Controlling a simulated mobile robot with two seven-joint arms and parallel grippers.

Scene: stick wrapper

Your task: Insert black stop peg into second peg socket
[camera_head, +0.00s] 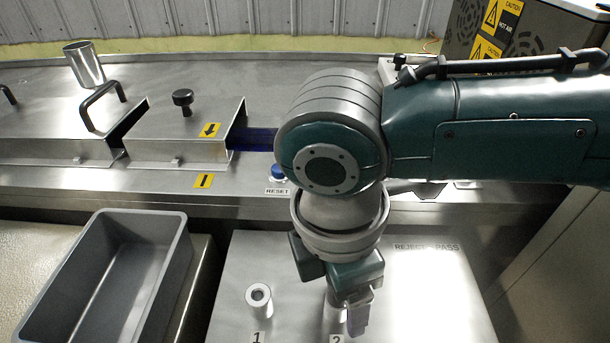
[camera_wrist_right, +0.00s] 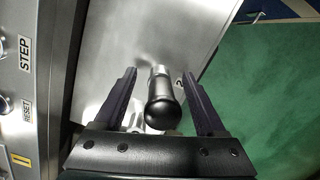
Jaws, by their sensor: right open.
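The black stop peg (camera_wrist_right: 163,108) shows in the right wrist view as a rounded black knob in line with a silver cylinder, the second peg socket (camera_wrist_right: 159,71), next to the label 2. The peg appears seated in or on it; how deep I cannot tell. My right gripper (camera_wrist_right: 160,87) is open, with one finger on each side of the peg and visible gaps. In the head view my right gripper (camera_head: 357,318) is over the second socket and hides the peg. The first peg socket (camera_head: 258,296) stands at left with an open, dark hole. My left gripper is not in view.
A grey bin (camera_head: 110,275) stands at the left. A steel machine (camera_head: 60,130) with handles, a black knob (camera_head: 182,97) and a blue reset button (camera_head: 278,172) lies behind. The plate's right side (camera_head: 430,290), marked REJECT and PASS, is clear.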

